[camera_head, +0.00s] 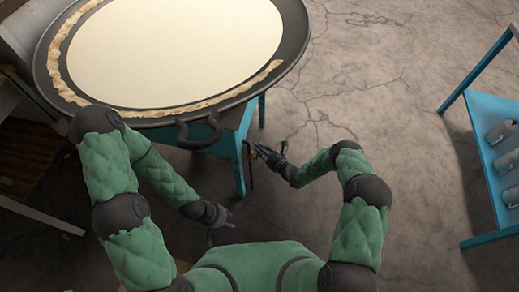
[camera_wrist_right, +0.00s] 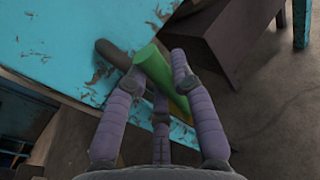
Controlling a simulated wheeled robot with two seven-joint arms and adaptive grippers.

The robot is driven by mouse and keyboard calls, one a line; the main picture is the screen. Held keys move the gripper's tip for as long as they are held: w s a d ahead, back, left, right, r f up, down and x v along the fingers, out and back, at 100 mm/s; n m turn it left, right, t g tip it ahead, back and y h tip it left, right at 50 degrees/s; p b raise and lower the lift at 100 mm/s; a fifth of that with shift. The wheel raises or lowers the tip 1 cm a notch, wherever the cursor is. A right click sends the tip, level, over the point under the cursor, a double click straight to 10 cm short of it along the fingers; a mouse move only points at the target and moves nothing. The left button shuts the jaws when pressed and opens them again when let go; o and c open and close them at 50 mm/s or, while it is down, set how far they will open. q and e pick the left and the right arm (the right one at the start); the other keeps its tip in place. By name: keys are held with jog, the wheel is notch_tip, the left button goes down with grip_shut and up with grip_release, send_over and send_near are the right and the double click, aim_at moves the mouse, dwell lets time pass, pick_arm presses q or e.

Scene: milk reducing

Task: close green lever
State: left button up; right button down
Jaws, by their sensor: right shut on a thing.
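The green lever (camera_wrist_right: 152,62) shows in the right wrist view, beside the blue stand (camera_wrist_right: 60,62). My right gripper (camera_wrist_right: 160,72) is shut on it, with fingers on both sides. The lever lies tilted between the fingers and its lower part is partly hidden by them. A dark rod-like piece (camera_wrist_right: 113,54) is just left of the lever. In the head view my right gripper (camera_head: 264,150) is at the right side of the blue stand, below the pan, and the lever is too small to tell. My left gripper (camera_head: 224,217) hangs low and apart from the stand; its fingers are unclear.
A large dark pan (camera_head: 300,40) of pale milk stands on the blue stand, with a handle (camera_head: 200,134) facing me. A blue shelf (camera_head: 488,102) with several metal cans is at the right. Cracked floor (camera_head: 375,75) lies open between them.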

jog(key=shift+w+d+f+m+g, duration=0.1)
jog(key=shift+w+d+m+g, duration=0.15)
jog(key=shift+w+m, duration=0.35)
jog(key=shift+w+d+f+m+g+h+b, duration=0.2)
jog(key=shift+w+f+m+g+h, duration=0.1)
jog(key=shift+w+m+g, duration=0.35)
jog(key=shift+w+d+f+m+g+h+b, duration=0.1)
jog(key=shift+w+d+f+m+g+h, duration=0.15)
jog(key=shift+w+m+g, duration=0.35)
jog(key=shift+a+f, duration=0.1)
jog(key=shift+s, duration=0.1)
